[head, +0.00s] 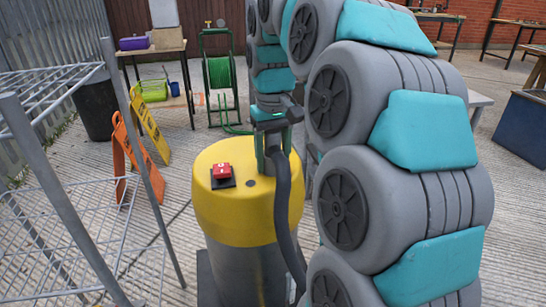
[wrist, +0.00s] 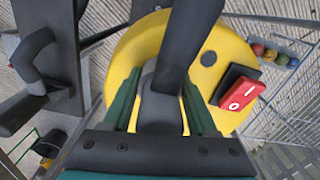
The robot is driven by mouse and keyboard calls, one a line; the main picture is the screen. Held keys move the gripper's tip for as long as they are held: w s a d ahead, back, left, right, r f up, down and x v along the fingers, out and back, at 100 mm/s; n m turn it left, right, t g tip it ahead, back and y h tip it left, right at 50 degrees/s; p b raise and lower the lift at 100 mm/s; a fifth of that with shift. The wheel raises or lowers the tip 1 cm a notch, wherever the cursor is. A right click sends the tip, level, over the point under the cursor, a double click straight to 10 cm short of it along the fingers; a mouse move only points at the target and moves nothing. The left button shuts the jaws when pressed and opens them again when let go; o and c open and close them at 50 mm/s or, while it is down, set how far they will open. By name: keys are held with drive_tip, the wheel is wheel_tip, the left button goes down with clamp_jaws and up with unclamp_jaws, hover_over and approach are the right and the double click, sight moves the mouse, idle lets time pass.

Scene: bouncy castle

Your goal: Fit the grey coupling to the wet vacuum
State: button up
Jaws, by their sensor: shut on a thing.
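The wet vacuum (head: 222,212) has a yellow lid over a metal drum. Its lid also fills the middle of the wrist view (wrist: 140,45). A red switch (head: 221,172) on a black plate and a dark round spot (wrist: 208,57) are on the lid. My gripper (head: 272,152) is above the lid's back right part, its green fingers (wrist: 160,88) shut on the grey coupling (wrist: 158,108). A dark hose (head: 284,205) bends from the coupling down past the drum's right side. The hose covers part of the coupling, and I cannot tell whether the coupling touches the lid.
A wire rack (head: 75,225) stands close on the left. Orange (head: 137,160) and yellow (head: 149,122) folding signs stand behind it. A green hose reel (head: 221,80) and a table (head: 160,50) are at the back. Several coloured balls (wrist: 272,55) lie near the rack.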

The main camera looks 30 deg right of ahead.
drive_tip(key=o, duration=1.3)
drive_tip(key=shift+o, duration=0.2)
